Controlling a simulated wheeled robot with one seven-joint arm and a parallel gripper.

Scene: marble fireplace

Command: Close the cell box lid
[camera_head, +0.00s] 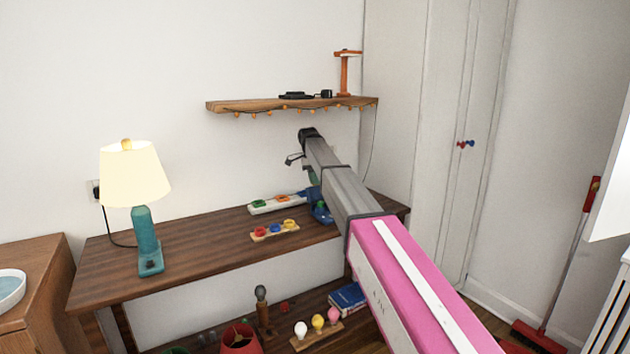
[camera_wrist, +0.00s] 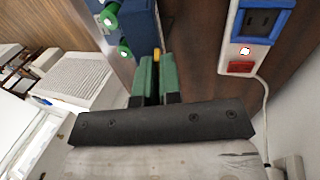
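A blue box (camera_wrist: 127,30) with green round knobs on its side is cut off by the top edge of the wrist view; it may be the cell box. In the head view a blue thing (camera_head: 321,212) on the wooden table, mostly behind my arm, looks like the same box. Its lid cannot be made out. My gripper (camera_wrist: 156,62) has its green fingers close together beside the blue box, with a small yellow bit at the tips. I see nothing clearly held. Whether the fingers touch the box cannot be told.
A white strip with coloured sockets (camera_head: 283,202) lies behind my arm on the wooden table (camera_head: 205,250). A board with coloured pieces (camera_head: 274,230) lies in front of it. A lamp (camera_head: 147,238) stands left. A shelf (camera_head: 290,105) hangs above. The table's middle-left is clear.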

